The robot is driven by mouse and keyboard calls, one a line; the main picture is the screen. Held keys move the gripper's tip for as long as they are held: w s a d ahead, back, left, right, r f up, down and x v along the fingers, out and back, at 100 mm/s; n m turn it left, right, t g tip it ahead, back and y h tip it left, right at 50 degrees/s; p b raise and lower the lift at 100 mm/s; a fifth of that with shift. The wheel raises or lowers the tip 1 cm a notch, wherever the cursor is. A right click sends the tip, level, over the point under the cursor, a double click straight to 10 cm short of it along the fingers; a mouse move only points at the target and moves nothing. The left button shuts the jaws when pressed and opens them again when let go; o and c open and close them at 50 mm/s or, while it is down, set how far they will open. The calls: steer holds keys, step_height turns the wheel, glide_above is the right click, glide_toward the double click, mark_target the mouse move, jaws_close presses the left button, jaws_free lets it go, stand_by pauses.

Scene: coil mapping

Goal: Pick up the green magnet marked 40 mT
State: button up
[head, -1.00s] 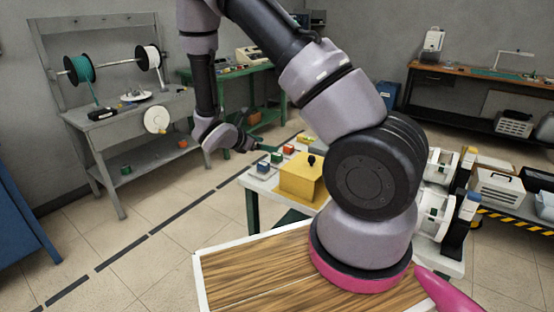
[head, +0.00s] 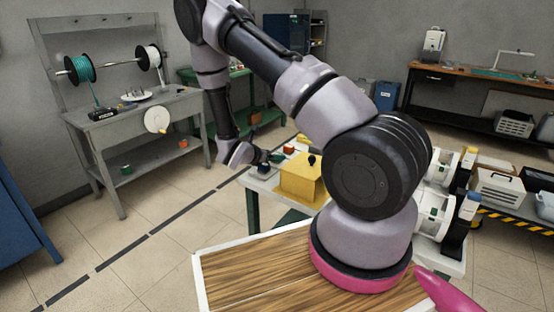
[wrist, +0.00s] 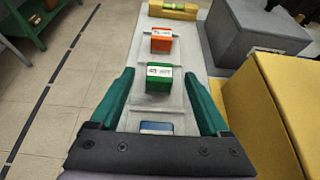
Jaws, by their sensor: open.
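The green magnet (wrist: 159,80), a small block with a white label on top, sits on a grey strip in the wrist view. Its label is too small to read for certain. My gripper (wrist: 158,72) is open, with one teal finger on each side of the green magnet in the picture. I cannot tell how far above it the fingers are. In the head view my gripper (head: 264,156) is over the left end of the white table, near the small blocks, and largely covers the green one.
An orange block (wrist: 161,41) stands beyond the green magnet, and a blue block (wrist: 157,127) is partly hidden by my gripper's body. A yellow box (head: 301,178) stands close on the right. A yellow level (wrist: 173,10) and a grey box (wrist: 256,33) are farther away.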

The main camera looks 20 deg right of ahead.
steer(key=shift+x, duration=0.9)
jaws_close()
steer(key=shift+r, duration=0.1)
